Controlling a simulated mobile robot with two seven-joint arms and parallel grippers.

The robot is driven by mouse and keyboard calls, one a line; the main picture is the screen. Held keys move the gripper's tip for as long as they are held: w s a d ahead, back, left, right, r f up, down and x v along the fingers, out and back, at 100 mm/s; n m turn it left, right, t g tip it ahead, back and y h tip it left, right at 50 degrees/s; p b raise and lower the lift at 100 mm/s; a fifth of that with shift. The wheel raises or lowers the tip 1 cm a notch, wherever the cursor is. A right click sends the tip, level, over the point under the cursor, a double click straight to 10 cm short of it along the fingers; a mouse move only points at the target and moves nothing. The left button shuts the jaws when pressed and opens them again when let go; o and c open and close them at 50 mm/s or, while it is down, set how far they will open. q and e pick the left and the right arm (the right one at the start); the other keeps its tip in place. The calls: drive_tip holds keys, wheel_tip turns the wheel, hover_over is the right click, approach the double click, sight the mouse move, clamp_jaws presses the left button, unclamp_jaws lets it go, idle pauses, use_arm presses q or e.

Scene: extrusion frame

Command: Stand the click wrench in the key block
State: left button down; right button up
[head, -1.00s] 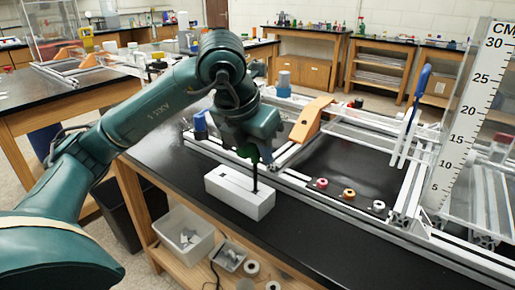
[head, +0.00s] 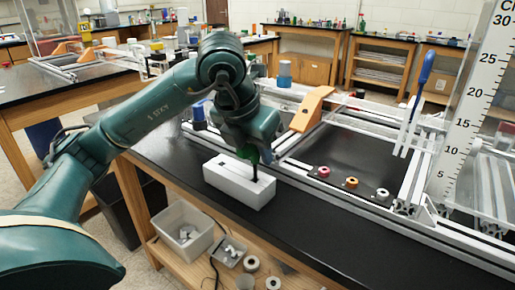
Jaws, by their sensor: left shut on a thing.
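The key block (head: 236,189) is a white box with dark openings in its top, on the black bench in front of the frame. My left gripper (head: 250,158) is above the right part of the block, pointing down and shut on the click wrench (head: 255,172). The wrench shows as a dark, upright shaft whose lower end meets the block's top at the right. The gripper and arm hide the wrench's upper part, and I cannot tell how deep its end sits. My right gripper is not in view.
The extrusion frame (head: 372,213) lies behind the block, with red, orange and white rings (head: 352,182) along its near side. An orange bracket (head: 311,108) and a blue-handled tool (head: 423,75) stand on it. Bins (head: 186,228) sit on the shelf below. Bare bench lies right of the block.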

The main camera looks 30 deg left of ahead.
use_arm(q)
drive_tip(key=shift+f+b, duration=0.45)
drive_tip(key=shift+f, duration=0.15)
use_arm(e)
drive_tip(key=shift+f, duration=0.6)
use_arm(q)
drive_tip(key=c, duration=1.1)
unclamp_jaws()
drive_tip(key=shift+s+r, duration=0.1)
drive_tip(key=shift+r, duration=0.4)
drive_tip(key=p+v, duration=0.3)
drive_tip(key=v, duration=0.8)
drive_tip(key=shift+s+r, duration=0.3)
drive_tip(key=shift+r, duration=0.25)
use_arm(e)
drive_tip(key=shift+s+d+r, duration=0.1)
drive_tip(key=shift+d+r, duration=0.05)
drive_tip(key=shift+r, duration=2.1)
